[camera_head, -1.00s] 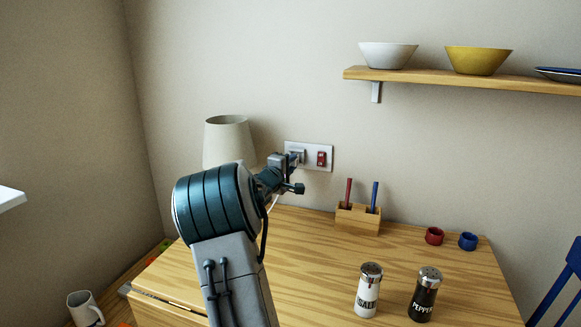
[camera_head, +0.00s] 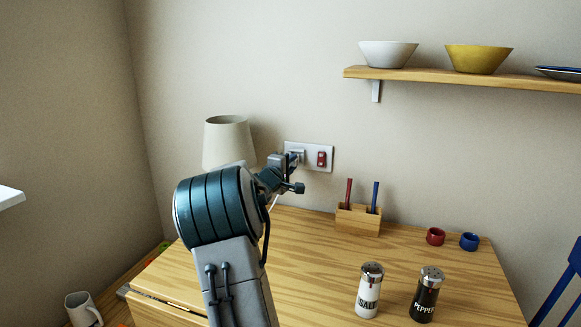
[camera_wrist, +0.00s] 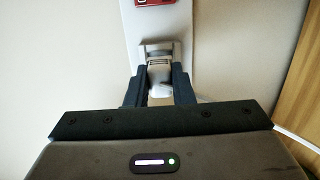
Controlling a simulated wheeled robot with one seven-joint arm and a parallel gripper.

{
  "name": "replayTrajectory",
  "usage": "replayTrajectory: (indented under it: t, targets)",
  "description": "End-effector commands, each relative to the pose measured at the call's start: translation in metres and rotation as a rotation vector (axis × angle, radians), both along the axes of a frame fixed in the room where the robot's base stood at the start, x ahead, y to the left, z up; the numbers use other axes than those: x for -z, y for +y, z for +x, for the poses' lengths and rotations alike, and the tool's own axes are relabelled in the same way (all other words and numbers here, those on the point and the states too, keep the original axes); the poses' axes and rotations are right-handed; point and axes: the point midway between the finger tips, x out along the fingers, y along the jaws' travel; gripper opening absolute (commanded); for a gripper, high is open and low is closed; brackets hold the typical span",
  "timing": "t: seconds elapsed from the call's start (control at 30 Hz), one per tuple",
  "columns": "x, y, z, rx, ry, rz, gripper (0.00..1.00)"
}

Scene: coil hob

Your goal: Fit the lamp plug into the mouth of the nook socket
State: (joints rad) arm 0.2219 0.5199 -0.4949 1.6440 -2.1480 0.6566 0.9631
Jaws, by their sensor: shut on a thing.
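My gripper (camera_wrist: 160,79) is shut on the lamp plug (camera_wrist: 159,72), a pale piece between the two dark fingers in the wrist view. The nook socket (camera_wrist: 158,47) is a grey frame on the wall plate, straight ahead of the plug. The plug's front is at or very near the socket mouth; I cannot tell how far in it is. In the head view my gripper (camera_head: 294,160) is up against the left part of the wall plate (camera_head: 309,146) and hides the plug and much of the socket. The lamp (camera_head: 228,140) stands left of it, its lower part behind my arm.
A red fitting (camera_head: 321,158) is on the plate's right side. A wooden holder (camera_head: 358,220) with a red and a blue stick stands right of my arm. Salt (camera_head: 368,290) and pepper (camera_head: 427,294) shakers stand at the table's front. The table between is clear. A shelf (camera_head: 460,80) with bowls is above.

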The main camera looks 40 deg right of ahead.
Motion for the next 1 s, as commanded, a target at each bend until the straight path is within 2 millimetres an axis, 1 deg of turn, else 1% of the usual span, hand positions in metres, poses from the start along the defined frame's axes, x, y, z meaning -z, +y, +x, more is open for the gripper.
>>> replayTrajectory:
  t: [0.57, 1.0]
  targets:
    - [-0.0001, -0.0007, 0.0004, 0.0, 0.0, -0.001, 0.0]
    - [0.0005, -0.0098, 0.0054, 0.0, 0.0, 0.0, 0.0]
